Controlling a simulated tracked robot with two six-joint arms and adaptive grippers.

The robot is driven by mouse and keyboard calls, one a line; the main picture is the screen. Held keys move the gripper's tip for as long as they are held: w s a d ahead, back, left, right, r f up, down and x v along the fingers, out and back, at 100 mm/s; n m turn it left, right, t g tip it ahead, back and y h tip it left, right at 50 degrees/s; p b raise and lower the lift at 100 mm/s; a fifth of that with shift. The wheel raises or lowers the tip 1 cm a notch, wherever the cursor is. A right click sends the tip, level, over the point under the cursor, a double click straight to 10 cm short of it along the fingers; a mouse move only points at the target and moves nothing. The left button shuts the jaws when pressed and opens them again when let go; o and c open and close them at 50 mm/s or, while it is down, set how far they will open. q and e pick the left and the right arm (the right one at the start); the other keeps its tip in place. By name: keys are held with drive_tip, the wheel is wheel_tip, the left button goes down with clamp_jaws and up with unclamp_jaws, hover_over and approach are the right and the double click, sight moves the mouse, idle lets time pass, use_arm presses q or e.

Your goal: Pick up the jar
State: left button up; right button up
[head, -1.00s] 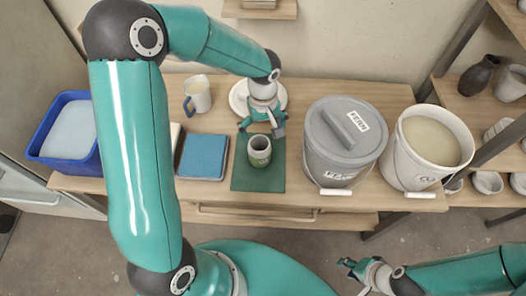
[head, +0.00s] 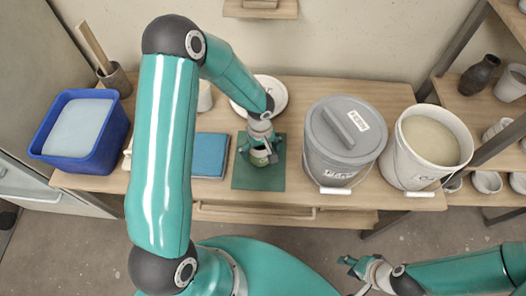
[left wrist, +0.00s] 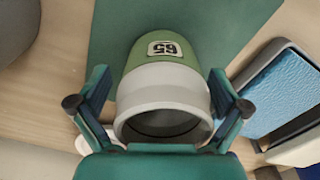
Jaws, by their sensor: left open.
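The jar (left wrist: 163,85) is green below with a pale grey upper band, a dark hollow mouth and a label reading 65. It stands on the dark green mat (head: 258,180); in the head view the jar (head: 259,159) is mostly hidden under my left gripper (head: 260,153). My left gripper is open, and in the left wrist view its two fingers (left wrist: 158,112) are on either side of the jar's rim with small gaps showing. My right gripper (head: 352,266) is low at the front right, away from the bench and too small to judge.
A grey lidded bucket (head: 322,160) and a white open bucket (head: 400,165) stand right of the mat. A blue tile (head: 210,155) lies to its left, with a blue tub (head: 112,130) farther left. A white plate (head: 277,90) is behind my left gripper.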

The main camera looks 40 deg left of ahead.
use_arm(q)
drive_tip(key=shift+s, duration=0.1)
drive_tip(key=c, duration=1.4)
